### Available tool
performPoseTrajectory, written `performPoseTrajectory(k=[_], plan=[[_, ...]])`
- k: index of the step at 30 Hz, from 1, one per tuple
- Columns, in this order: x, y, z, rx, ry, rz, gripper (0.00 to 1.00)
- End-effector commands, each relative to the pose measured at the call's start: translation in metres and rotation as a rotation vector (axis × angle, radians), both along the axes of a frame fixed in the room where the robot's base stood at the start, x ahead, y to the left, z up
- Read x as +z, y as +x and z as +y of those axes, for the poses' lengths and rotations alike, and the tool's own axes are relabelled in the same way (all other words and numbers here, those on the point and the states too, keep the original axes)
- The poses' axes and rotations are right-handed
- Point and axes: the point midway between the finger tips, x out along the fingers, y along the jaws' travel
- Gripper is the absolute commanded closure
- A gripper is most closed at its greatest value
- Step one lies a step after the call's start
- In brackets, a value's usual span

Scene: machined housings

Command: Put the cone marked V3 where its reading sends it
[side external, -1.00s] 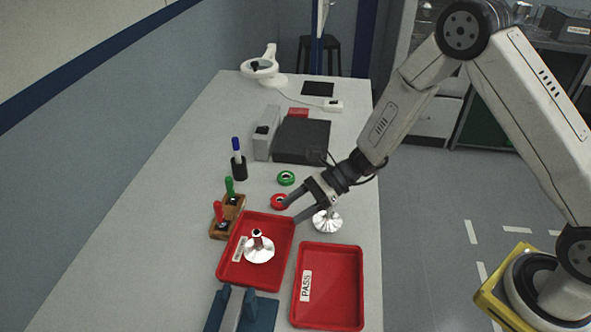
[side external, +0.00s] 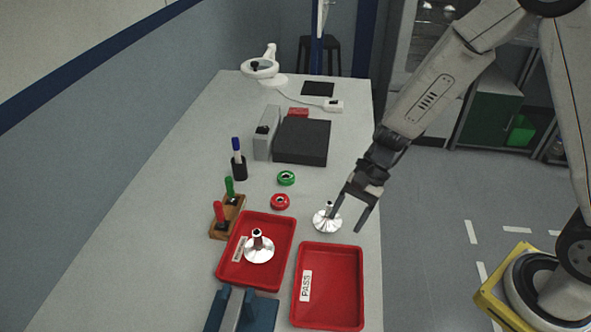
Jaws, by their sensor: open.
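A silver cone (side external: 327,219) stands on the table just behind the PASS tray, with a narrow dark-topped stem. A second silver cone (side external: 259,247) stands in the left red tray (side external: 228,275), whose label I cannot read from here. No V3 mark is legible on either cone. The right red tray (side external: 328,318) is labelled PASS and is empty. My gripper (side external: 350,216) is open beside the cone on the table, at its right, with its fingers pointing down. One finger is close to the cone's stem; I cannot tell whether they touch.
A red ring (side external: 280,202) and a green ring (side external: 286,178) lie behind the trays. A wooden rack (side external: 228,217) with red and green handled tools stands left. A dark box (side external: 302,142) and a grey unit (side external: 267,133) sit farther back. A blue fixture (side external: 241,310) is in front.

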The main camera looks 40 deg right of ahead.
Motion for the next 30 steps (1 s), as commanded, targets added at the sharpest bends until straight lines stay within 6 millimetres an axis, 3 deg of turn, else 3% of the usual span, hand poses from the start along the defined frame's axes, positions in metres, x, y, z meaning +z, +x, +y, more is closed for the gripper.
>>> performPoseTrajectory(k=[7,15,22,30], plan=[[0.015,-0.029,-0.044,0.311,-0.247,-0.211,0.35],[0.035,-0.045,-0.087,0.657,-0.491,-0.454,0.35],[0.049,-0.05,-0.106,0.868,-0.621,-0.6,0.35],[0.052,-0.05,-0.11,0.926,-0.653,-0.638,0.35]])
